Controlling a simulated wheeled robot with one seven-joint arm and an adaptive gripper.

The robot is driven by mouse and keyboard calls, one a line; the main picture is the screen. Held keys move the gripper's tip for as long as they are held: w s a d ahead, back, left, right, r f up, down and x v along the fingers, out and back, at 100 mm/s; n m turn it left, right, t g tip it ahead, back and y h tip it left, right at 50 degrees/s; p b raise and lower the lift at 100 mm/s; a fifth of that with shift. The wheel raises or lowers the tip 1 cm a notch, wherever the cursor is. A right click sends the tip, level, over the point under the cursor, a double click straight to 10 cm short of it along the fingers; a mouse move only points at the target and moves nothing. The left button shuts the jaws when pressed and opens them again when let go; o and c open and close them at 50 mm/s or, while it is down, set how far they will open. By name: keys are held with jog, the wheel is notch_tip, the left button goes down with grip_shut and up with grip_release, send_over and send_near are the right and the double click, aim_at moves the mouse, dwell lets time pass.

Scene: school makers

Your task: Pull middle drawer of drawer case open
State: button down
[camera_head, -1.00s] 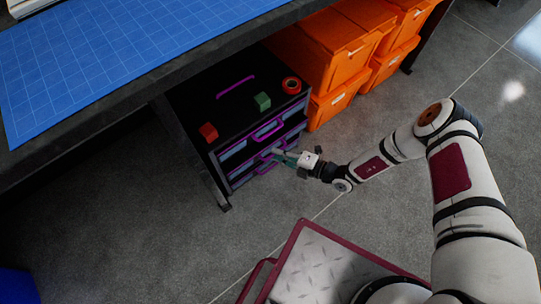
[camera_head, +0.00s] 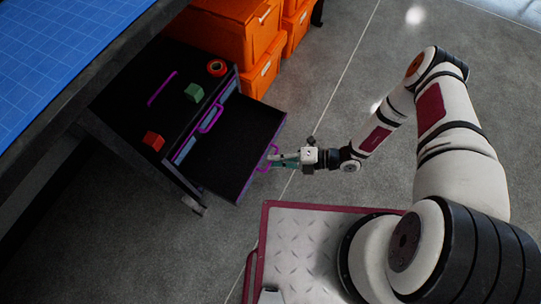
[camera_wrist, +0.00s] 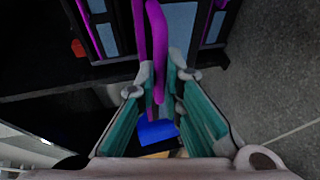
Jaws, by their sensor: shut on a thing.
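One drawer (camera_head: 232,145) below the top row is pulled far out and looks empty. The top drawer's purple handle (camera_head: 210,117) is above it, and that drawer is shut. My gripper (camera_head: 279,160) is at the front of the open drawer, shut on its purple handle (camera_head: 273,151). In the wrist view, my teal-padded gripper fingers (camera_wrist: 160,85) are on both sides of the purple handle (camera_wrist: 152,45). The lower drawers are hidden beneath the open one.
A red block (camera_head: 153,141), a green block (camera_head: 194,93) and an orange tape roll (camera_head: 217,68) lie on the case top. Orange bins (camera_head: 230,35) stand behind it. The blue-matted workbench (camera_head: 60,60) overhangs at left. Floor (camera_head: 340,110) right of the drawer is clear.

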jog(key=shift+w, duration=0.1)
jog(key=c, duration=1.7)
grip_release()
jog(key=v, duration=1.2)
